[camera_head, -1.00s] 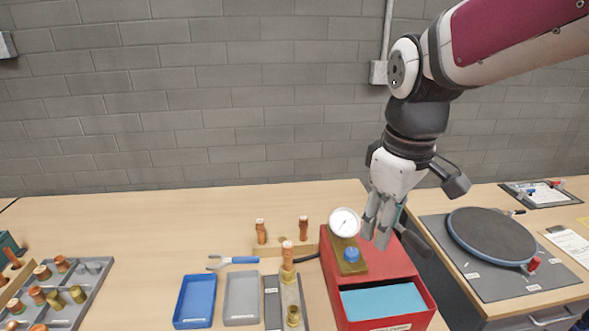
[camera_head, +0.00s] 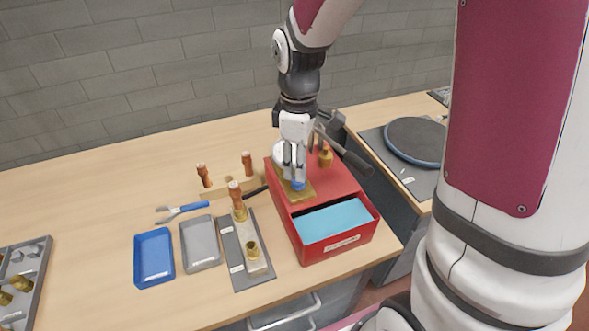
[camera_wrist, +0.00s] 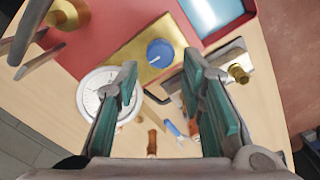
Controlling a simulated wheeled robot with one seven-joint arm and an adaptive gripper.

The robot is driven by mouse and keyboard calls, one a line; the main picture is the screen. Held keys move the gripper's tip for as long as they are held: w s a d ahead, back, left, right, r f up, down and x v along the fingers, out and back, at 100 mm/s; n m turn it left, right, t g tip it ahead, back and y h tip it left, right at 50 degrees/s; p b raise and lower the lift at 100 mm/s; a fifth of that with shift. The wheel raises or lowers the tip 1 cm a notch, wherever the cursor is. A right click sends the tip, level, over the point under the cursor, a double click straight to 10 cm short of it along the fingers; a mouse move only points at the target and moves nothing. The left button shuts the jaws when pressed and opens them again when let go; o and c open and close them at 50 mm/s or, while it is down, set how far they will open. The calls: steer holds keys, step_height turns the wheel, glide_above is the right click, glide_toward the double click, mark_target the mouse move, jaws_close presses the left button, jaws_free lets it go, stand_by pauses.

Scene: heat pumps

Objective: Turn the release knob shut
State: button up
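The release knob (camera_head: 298,184) is a small blue knob on a brass block (camera_head: 303,195) on top of the red box. In the wrist view the blue knob (camera_wrist: 160,52) carries a pale line on its face, and the brass block (camera_wrist: 135,62) lies around it. My gripper (camera_head: 293,172) points down just above the knob. In the wrist view its two teal-padded fingers (camera_wrist: 160,66) are apart, with the knob between and just beyond their tips. I cannot tell whether they touch it. A round white gauge (camera_wrist: 98,88) sits beside the knob, partly hidden by a finger.
The red box (camera_head: 340,248) has an open front bin with a light-blue inside. A brass fitting (camera_head: 325,157) stands near my gripper on the box. Blue tray (camera_head: 139,277), grey tray (camera_head: 205,263), pliers (camera_head: 184,210) and copper fittings lie left. Bare table (camera_head: 90,215) is left of them.

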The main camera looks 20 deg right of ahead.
mark_target(298, 183)
steer(key=shift+s+f, duration=0.1)
steer(key=shift+f, duration=2.1)
jaws_close()
